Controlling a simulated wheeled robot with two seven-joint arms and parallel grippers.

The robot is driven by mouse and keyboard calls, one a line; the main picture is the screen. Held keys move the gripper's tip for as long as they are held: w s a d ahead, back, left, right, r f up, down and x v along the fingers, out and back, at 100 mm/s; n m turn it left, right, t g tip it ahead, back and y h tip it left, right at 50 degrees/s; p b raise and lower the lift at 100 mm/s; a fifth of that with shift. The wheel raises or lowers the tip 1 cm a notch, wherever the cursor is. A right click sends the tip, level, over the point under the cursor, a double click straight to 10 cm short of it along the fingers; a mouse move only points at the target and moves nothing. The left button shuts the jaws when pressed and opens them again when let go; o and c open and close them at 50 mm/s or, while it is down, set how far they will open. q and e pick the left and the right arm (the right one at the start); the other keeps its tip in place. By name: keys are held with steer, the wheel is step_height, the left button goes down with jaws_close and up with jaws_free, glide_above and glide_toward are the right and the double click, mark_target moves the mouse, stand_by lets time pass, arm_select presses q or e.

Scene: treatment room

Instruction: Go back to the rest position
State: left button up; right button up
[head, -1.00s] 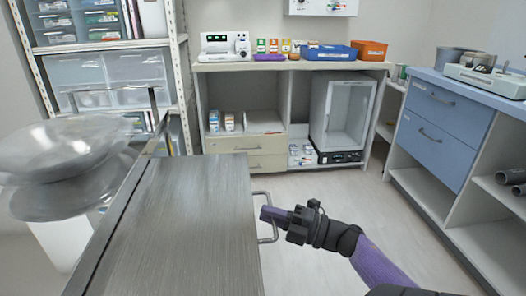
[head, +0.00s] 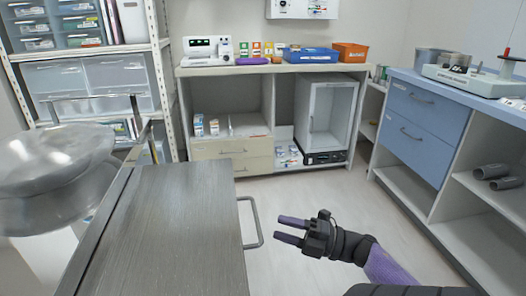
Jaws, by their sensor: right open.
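My right gripper (head: 291,230) is in the lower middle of the head view. Its two purple fingers are apart and empty, pointing left. It is just right of the metal handle (head: 251,222) on the side of the steel cart (head: 180,215), with a small gap between fingertips and handle. My right arm comes in from the lower right. My left gripper is not in view.
Metal bowls (head: 50,165) are at the left beyond the cart's rail. A low cabinet with a counter (head: 270,68) stands at the back, and a blue-drawer cabinet (head: 420,115) at the right. Floor (head: 310,190) between them is clear.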

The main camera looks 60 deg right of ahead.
steer(key=shift+v, duration=1.75)
